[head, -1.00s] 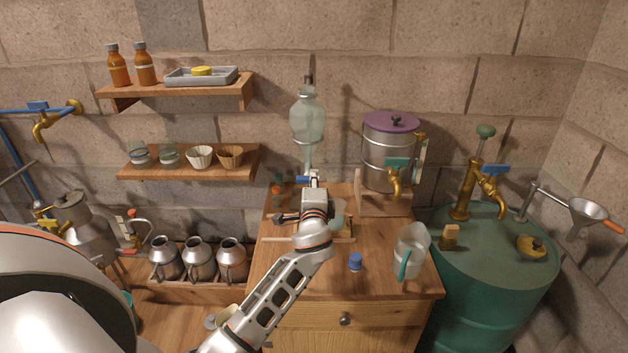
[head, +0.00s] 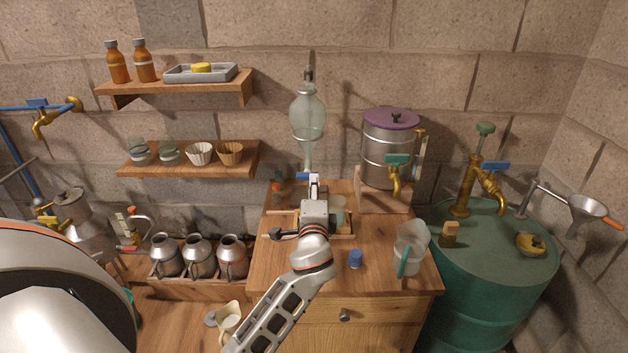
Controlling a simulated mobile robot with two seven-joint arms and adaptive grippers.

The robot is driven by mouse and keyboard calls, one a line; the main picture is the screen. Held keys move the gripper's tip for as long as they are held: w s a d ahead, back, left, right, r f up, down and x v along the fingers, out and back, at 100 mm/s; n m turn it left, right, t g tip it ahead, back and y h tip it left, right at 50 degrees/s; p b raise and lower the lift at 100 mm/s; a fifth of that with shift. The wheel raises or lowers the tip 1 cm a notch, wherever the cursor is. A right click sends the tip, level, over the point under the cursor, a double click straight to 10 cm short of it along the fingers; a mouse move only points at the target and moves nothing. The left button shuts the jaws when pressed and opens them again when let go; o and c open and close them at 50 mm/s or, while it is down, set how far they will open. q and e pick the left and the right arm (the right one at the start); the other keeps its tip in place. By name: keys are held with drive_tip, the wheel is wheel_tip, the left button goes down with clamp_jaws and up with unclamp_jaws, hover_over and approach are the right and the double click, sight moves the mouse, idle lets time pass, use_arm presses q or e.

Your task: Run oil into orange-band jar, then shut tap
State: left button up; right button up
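The glass separating funnel (head: 307,115) hangs upright at the wall above the wooden cabinet. Its blue tap handle (head: 302,178) shows low on its stem. My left gripper (head: 314,181) is at the tap, its tip overlapping the handle in the picture; I cannot tell whether it touches or is shut on it. A pale glass jar (head: 339,208) stands partly hidden behind my gripper, right of it; its band is not visible. My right gripper is out of view.
A steel pot with a purple lid (head: 391,118) and brass tap stands on a block. A clear jug (head: 408,250) and a blue cap (head: 355,259) are on the cabinet top. A green drum (head: 480,265) is at right. Metal cans (head: 198,256) stand at left.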

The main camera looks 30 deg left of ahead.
use_arm(q)
drive_tip(key=v, duration=0.6)
idle(0.4)
drive_tip(key=s+f+n+g+h, duration=0.25)
drive_tip(key=s+f, duration=0.35)
drive_tip(key=s, duration=0.3)
drive_tip(key=s+a+f+n+g+h, duration=0.1)
drive_tip(key=s+f+g, duration=0.3)
drive_tip(key=s, duration=0.5)
drive_tip(key=s+f+n+g+h, duration=0.1)
drive_tip(key=s+f+n+g, duration=0.1)
drive_tip(key=s+f, duration=0.55)
drive_tip(key=d+f+n+t+h, duration=0.2)
drive_tip(key=d+f+h, duration=0.4)
drive_tip(key=d+f, duration=0.8)
wheel_tip(320, 180, down, 2)
drive_tip(key=shift+s+n+t+h, duration=0.2)
drive_tip(key=shift+n+t+h, duration=0.15)
drive_tip(key=shift+t, duration=0.4)
